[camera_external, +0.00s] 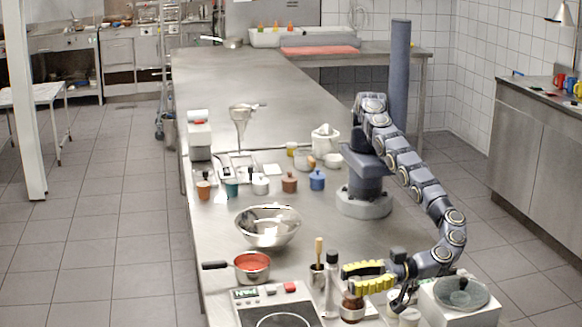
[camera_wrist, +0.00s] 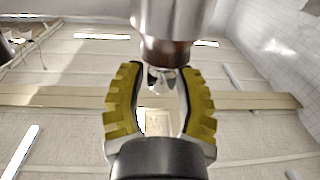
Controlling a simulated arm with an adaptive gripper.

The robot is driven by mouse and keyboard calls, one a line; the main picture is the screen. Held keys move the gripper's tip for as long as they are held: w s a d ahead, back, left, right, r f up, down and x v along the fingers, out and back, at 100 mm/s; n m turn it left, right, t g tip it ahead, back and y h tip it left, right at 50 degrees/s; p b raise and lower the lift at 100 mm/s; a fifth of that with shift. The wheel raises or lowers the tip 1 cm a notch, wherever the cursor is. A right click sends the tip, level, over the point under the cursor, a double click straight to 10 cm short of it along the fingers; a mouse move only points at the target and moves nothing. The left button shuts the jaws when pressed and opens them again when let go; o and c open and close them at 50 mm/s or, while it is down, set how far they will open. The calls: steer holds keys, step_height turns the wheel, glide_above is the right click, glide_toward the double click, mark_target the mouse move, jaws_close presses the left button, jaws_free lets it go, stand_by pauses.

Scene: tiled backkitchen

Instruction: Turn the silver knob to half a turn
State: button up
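I cannot single out the silver knob for certain. In the wrist view, a silver cylinder with a brown band (camera_wrist: 165,35) hangs in from the top, its end near my fingertips. My gripper (camera_external: 343,278) has yellow ribbed fingers and reaches left, low over the front right of the counter. In the wrist view its fingers (camera_wrist: 158,80) stand wide apart, with a see-through gap between them. A small brown jar (camera_external: 352,309) stands just below the fingers, its top partly hidden by them. Whether anything touches the fingers, I cannot tell.
A slim dark-topped bottle (camera_external: 331,282) stands just left of the fingers. A white device with a round dish (camera_external: 460,308) stands right.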

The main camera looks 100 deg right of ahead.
steer(key=shift+o, duration=0.9)
steer(key=shift+s, duration=0.1)
steer(key=s, duration=0.7)
steer(key=shift+s+d, duration=0.15)
steer(key=shift+d, duration=0.05)
